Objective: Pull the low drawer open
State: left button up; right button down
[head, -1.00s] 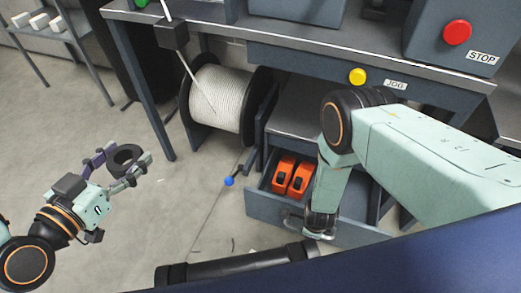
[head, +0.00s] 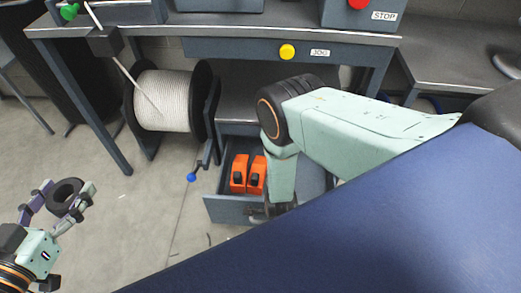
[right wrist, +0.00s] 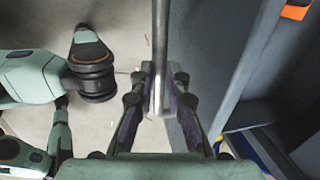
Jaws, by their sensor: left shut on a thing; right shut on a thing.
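The low drawer (head: 230,208) under the bench stands partly open, with two orange items (head: 248,174) lying in it. My right gripper (head: 268,209) is at the drawer's front, partly hidden by its own arm. In the right wrist view its fingers (right wrist: 160,88) are shut on the drawer's metal bar handle (right wrist: 160,38). The drawer front (right wrist: 192,75) runs beside the handle, and an orange item shows at the top right. My left gripper (head: 68,191) is shut on a dark ring (head: 57,195), held over the floor at the left, apart from the drawer.
A cable reel (head: 168,102) stands left of the drawer. A lever with a blue knob (head: 191,177) sticks out beside the drawer. The bench (head: 200,22) carries a yellow JOG button (head: 287,52). The floor (head: 135,215) left of the drawer is clear.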

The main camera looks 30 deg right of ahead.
dwell(0.4)
jog(key=c, duration=1.3)
grip_release()
jog(key=shift+c, duration=0.2)
jog(key=shift+r, duration=0.1)
notch_tip(320, 180, up, 8)
jog(key=s, duration=0.1)
jog(key=shift+s+a, duration=0.15)
jog(key=shift+a, duration=0.2)
